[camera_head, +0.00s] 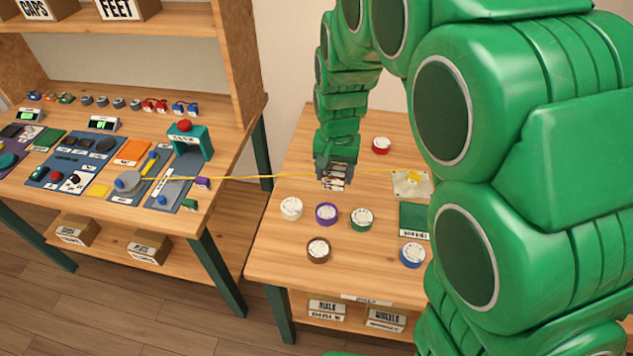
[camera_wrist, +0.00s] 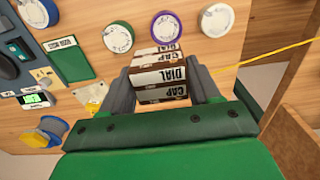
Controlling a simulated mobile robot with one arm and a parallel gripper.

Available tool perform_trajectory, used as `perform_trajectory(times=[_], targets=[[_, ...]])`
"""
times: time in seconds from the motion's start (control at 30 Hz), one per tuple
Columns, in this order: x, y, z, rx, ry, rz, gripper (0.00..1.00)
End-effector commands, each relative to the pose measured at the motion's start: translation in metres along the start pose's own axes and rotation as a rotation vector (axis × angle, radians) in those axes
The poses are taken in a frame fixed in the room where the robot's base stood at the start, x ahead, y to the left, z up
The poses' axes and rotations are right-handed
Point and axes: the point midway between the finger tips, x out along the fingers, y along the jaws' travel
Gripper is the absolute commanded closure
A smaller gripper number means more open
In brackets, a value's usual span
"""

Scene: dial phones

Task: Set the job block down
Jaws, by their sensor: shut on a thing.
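My gripper (camera_head: 334,178) is shut on the job block (camera_wrist: 160,78), a small stack of brown and white layers printed with words such as DIAL and CAP. In the wrist view one finger of my gripper (camera_wrist: 163,88) is on each side of it. In the head view the job block (camera_head: 333,184) shows under the fingers, over the right table (camera_head: 270,262). I cannot tell whether its underside touches the wood. A green pad (camera_head: 413,218) with a label plate lies to the right, partly behind my arm; it also shows in the wrist view (camera_wrist: 68,62).
White (camera_head: 291,208), purple (camera_head: 326,213), green (camera_head: 361,218), brown (camera_head: 318,249), blue (camera_head: 412,254) and red (camera_head: 381,145) dials surround the gripper. A yellow cord (camera_head: 255,177) runs across from the left bench to near a clear plate (camera_head: 411,183).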

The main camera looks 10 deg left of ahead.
Motion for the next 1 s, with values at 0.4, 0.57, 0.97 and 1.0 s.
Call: perform_trajectory(times=[0.4, 0.57, 0.97, 1.0], targets=[[0.011, -0.015, -0.001, 0.009, 0.001, 0.002, 0.7], [0.019, -0.022, -0.018, 0.009, 0.0, 0.002, 0.7], [0.039, -0.04, -0.059, 0.008, 0.001, 0.002, 0.7], [0.042, -0.042, -0.064, 0.008, 0.001, 0.003, 0.7]])
